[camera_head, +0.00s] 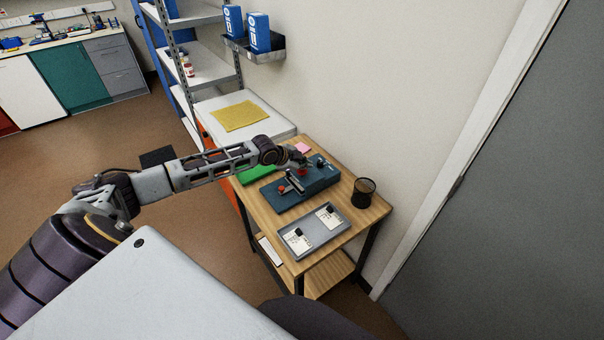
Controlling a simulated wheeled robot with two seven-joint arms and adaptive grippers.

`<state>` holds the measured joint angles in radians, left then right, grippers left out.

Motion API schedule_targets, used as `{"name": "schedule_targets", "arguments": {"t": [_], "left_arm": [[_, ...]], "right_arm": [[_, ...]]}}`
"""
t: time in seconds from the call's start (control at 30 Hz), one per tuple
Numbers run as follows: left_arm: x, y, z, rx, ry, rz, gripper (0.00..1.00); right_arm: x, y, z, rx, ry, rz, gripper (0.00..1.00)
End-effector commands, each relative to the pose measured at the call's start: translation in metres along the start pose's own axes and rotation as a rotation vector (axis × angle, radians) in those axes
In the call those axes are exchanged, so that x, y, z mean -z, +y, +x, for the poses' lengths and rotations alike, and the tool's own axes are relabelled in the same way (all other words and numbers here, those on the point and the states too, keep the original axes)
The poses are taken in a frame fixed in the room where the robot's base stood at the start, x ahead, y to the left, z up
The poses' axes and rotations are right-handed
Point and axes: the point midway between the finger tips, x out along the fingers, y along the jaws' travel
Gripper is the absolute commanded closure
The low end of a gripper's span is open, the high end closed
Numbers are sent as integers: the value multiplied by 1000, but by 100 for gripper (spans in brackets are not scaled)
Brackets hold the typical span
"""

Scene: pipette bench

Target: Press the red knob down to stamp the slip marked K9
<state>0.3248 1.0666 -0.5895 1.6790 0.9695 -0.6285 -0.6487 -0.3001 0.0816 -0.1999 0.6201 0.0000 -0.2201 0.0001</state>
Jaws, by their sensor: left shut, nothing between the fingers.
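A grey tray (307,252) in front holds two white slips, a left one (301,244) and a right one (331,220), each with a dark mark or block. Their lettering is too small to read. My right gripper is out of view.
A black mesh cup (364,190) stands at the table's right edge. A green sheet (245,178) lies left of the device and a pink pad (302,147) behind it. Shelving (205,70) and a wall stand behind.

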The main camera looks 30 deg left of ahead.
Motion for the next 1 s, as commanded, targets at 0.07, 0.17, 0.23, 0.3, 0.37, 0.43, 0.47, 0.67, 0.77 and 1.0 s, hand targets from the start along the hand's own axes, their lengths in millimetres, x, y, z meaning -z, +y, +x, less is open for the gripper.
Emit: {"name": "schedule_targets", "arguments": {"t": [0.07,0.17,0.23,0.3,0.37,0.43,0.47,0.67,0.77,1.0], "left_arm": [[-1,2,1,-2,-2,0,100],[-2,2,2,-2,-2,0,100],[-2,2,2,-2,-2,0,100],[-2,2,2,-2,-2,0,100],[-2,3,3,-2,-2,0,100],[-3,3,3,-2,-2,0,100],[-3,3,3,-2,-2,0,100],[-4,4,4,-2,-2,0,100],[-4,4,5,-2,-2,0,100],[-5,5,6,-2,-2,0,100]], "right_arm": [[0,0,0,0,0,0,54],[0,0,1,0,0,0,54],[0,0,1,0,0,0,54],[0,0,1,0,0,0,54],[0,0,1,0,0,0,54],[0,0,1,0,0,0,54],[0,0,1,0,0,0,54],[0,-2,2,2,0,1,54],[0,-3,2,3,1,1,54],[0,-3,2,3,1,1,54]]}}
